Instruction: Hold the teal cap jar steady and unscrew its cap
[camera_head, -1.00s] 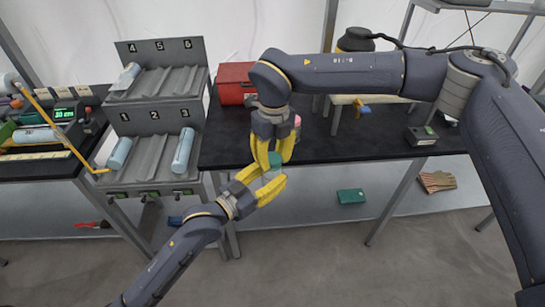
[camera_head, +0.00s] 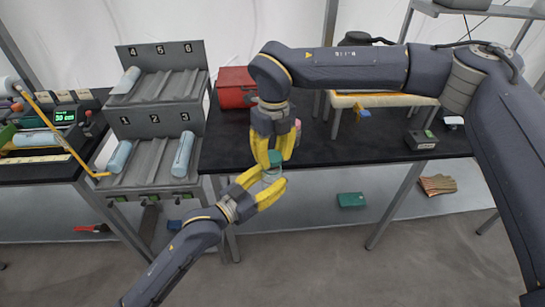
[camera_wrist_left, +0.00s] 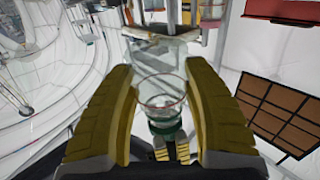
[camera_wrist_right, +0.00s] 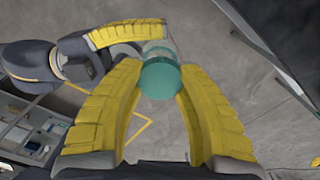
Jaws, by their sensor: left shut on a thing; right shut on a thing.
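The jar (camera_head: 270,177) is clear glass with a teal cap (camera_head: 274,158). It is in the air in front of the black table's front edge. My left gripper (camera_head: 270,187) is shut on the jar body from below left. In the left wrist view the glass (camera_wrist_left: 160,92) stands between its two yellow fingers, with the teal cap (camera_wrist_left: 166,130) beyond. My right gripper (camera_head: 275,155) comes from above and is shut on the cap. In the right wrist view the round cap (camera_wrist_right: 159,80) is between its fingertips, which partly hide the jar in the head view.
The black table (camera_head: 345,147) is behind the grippers, with a red box (camera_head: 235,88) on it. A grey numbered rack (camera_head: 150,165) with pale blue cylinders stands to the left.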

